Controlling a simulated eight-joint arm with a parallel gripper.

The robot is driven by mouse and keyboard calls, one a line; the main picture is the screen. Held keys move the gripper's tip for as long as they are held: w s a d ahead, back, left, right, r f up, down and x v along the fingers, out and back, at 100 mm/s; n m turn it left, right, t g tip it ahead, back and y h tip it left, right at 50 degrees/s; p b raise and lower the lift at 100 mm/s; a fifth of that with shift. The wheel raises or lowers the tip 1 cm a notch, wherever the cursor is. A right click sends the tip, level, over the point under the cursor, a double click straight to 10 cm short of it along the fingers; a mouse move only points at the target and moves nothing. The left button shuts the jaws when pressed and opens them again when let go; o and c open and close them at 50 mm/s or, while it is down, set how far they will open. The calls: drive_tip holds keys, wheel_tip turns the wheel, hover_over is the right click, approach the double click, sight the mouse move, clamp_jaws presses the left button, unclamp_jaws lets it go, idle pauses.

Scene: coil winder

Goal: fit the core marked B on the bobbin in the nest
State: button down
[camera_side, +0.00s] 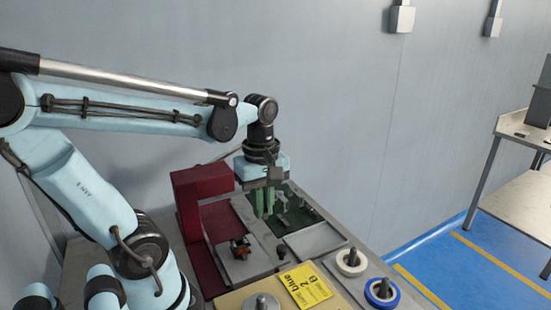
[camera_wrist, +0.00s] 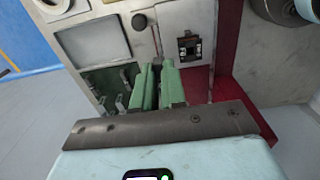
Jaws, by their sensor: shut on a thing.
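My gripper (camera_side: 264,203) points down over the dark green tray (camera_side: 283,229). Its green fingers (camera_wrist: 159,84) are shut on a core, mostly hidden between them; its marking cannot be read. Several small upright pieces (camera_side: 303,203) stand in the tray right of the fingers. They also show left of the fingers in the wrist view (camera_wrist: 120,101). A small dark and orange bobbin (camera_side: 241,246) sits in the nest on a light grey plate (camera_side: 237,268). In the wrist view, the bobbin (camera_wrist: 188,46) is beyond the fingers, to the right, apart from them.
A dark red machine frame (camera_side: 203,181) stands left of the tray. A black knob (camera_side: 282,252), a grey pad (camera_side: 316,241), a yellow label (camera_side: 305,286) and white and blue spools (camera_side: 351,261) (camera_side: 381,292) lie toward the front and right.

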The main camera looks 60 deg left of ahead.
hover_over(242, 246)
drive_tip(key=shift+f, duration=3.1)
drive_tip(key=shift+f, duration=0.2)
drive_tip(key=shift+f, duration=0.15)
drive_tip(key=c, duration=1.1)
unclamp_jaws()
wheel_tip(242, 246, up, 12)
